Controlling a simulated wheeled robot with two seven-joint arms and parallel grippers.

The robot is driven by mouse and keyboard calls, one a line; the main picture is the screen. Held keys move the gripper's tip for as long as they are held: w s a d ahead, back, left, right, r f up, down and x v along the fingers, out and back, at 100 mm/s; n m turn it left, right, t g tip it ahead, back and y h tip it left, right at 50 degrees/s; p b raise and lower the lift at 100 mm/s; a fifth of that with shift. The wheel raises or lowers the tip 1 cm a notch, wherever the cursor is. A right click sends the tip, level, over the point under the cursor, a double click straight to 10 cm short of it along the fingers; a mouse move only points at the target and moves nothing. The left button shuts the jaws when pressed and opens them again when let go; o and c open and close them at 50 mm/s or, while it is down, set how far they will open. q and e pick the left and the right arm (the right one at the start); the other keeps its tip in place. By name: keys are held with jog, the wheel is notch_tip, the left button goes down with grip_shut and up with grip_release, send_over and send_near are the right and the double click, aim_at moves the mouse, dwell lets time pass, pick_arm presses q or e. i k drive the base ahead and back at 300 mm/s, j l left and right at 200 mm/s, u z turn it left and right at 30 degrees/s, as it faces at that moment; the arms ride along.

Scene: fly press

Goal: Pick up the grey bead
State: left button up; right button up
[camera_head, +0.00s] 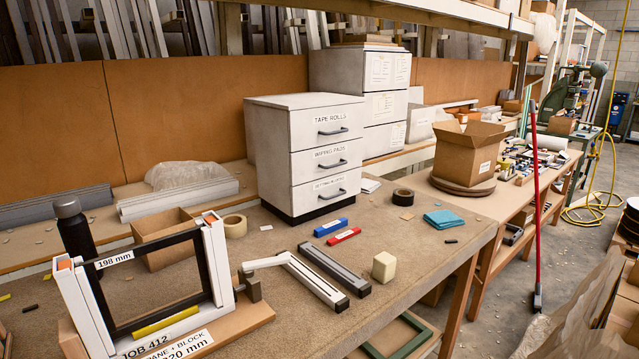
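A grey bead (334,269), a long straight strip with a dark end, lies flat on the brown workbench (420,262) in front of the drawer cabinet. Its near end points down and to the right. A white strip (314,281) with a dark near end lies to its left, almost parallel, with a short white piece (263,263) at an angle by its far end. Neither of my grippers is in view.
A white holder with a black frame (155,282) stands at front left. A cream block (384,266) sits right of the bead; blue (330,228) and red (344,236) bars lie behind it. A white drawer cabinet (270,160) stands farther back. The bench's right front is mostly clear.

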aim_at(358, 286)
jog(key=i+l+u, duration=0.25)
jog(key=i+l, duration=0.25)
jog(key=i+l+u, duration=0.2)
jog(key=i+l, duration=0.25)
jog(key=l, duration=0.25)
jog(key=u, duration=1.45)
